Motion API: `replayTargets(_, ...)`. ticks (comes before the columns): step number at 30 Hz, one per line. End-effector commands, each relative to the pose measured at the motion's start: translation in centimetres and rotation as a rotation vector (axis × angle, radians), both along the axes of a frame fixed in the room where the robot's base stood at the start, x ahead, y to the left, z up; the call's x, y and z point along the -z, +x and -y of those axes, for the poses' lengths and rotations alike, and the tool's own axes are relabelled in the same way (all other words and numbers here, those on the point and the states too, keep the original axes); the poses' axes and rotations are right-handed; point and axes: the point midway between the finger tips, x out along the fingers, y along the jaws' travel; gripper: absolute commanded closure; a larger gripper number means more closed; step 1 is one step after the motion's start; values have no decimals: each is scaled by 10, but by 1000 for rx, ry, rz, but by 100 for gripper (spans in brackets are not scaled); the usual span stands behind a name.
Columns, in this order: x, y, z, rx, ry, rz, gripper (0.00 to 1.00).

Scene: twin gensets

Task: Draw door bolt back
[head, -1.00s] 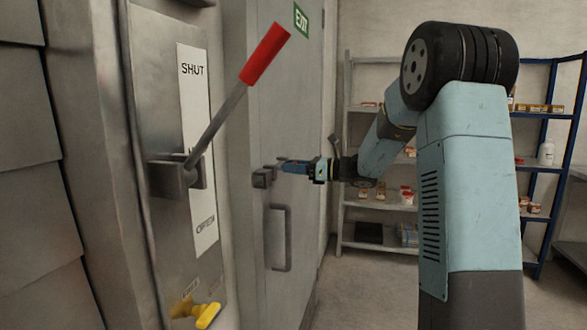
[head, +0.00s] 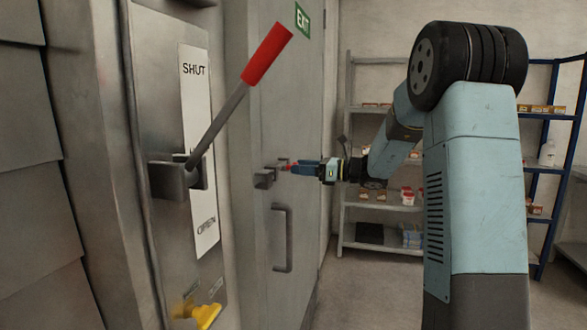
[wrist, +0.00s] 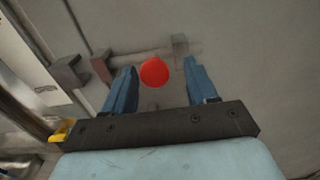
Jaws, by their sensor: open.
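The door bolt is a grey bar (wrist: 134,54) running through brackets on the grey door (head: 290,100). Its round red knob (wrist: 155,72) shows in the wrist view between my fingertips, with a gap on each side. In the head view a bit of the red knob (head: 286,168) shows at the tips of my gripper (head: 296,167). My gripper is open and points at the door; its two blue fingers (wrist: 158,82) stand either side of the knob and do not visibly touch it. A bracket (head: 265,179) stands at the door's left edge.
A grey door handle (head: 282,238) is below the bolt. A red-gripped lever (head: 268,52) on a panel marked SHUT and OPEN stands at left, with a yellow handle (head: 207,316) beneath. Shelves (head: 385,190) stand behind my arm. Floor right of the door is clear.

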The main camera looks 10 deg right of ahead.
Motion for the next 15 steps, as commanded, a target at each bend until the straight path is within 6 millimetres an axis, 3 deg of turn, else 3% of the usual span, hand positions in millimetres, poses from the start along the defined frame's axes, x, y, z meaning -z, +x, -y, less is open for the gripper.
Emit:
replayTargets(6, 0, -18, 41, 4, 1, 0, 43)
replayTargets(15, 1, -41, 87, 4, 1, 0, 43)
